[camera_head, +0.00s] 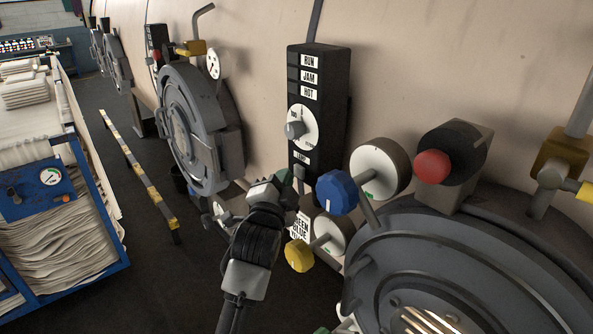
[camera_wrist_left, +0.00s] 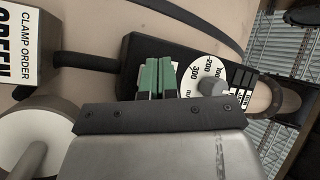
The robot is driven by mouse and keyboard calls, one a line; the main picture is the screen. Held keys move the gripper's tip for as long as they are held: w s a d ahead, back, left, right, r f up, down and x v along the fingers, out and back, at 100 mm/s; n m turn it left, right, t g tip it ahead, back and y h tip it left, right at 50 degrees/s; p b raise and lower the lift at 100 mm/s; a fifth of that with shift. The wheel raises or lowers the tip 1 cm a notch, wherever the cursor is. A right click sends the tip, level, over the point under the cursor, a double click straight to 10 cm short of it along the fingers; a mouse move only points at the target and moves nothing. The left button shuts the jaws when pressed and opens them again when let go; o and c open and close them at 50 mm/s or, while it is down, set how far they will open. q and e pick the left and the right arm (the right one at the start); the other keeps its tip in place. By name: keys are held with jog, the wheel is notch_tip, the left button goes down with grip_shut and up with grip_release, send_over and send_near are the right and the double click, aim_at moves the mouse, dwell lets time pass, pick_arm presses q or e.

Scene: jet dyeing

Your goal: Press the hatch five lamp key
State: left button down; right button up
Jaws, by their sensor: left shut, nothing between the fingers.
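The black lamp panel (camera_head: 318,110) stands upright on the beige vessel wall, with RUN, JAM and HOT labels, a white dial and a LAMP label (camera_head: 301,156) low on its face. My left gripper (camera_head: 287,179) is shut and empty, its green fingertips close to the panel's lower end, below that label. In the left wrist view the shut green fingers (camera_wrist_left: 155,77) stand in front of the black panel (camera_wrist_left: 190,52), beside the dial (camera_wrist_left: 208,75). The key itself is hidden or too small to make out, and I cannot tell whether the fingers touch it. No hatch number is readable. My right gripper is not in view.
A blue knob (camera_head: 337,192) and a yellow knob (camera_head: 299,256) sit close right of my left gripper. A red button (camera_head: 432,166) is above the large round hatch (camera_head: 470,270). A second hatch (camera_head: 190,130) is farther back. A blue-framed cart (camera_head: 70,240) stands at left.

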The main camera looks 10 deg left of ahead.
pick_arm(q)
jog(key=shift+s+a, duration=0.3)
jog(key=shift+s, duration=0.1)
jog(key=s+a+p, duration=0.2)
jog(key=s+a, duration=0.1)
jog(key=s, duration=0.1)
jog(key=shift+s+a+p, duration=0.3)
jog(key=shift+s+a, duration=0.05)
jog(key=shift+s, duration=0.05)
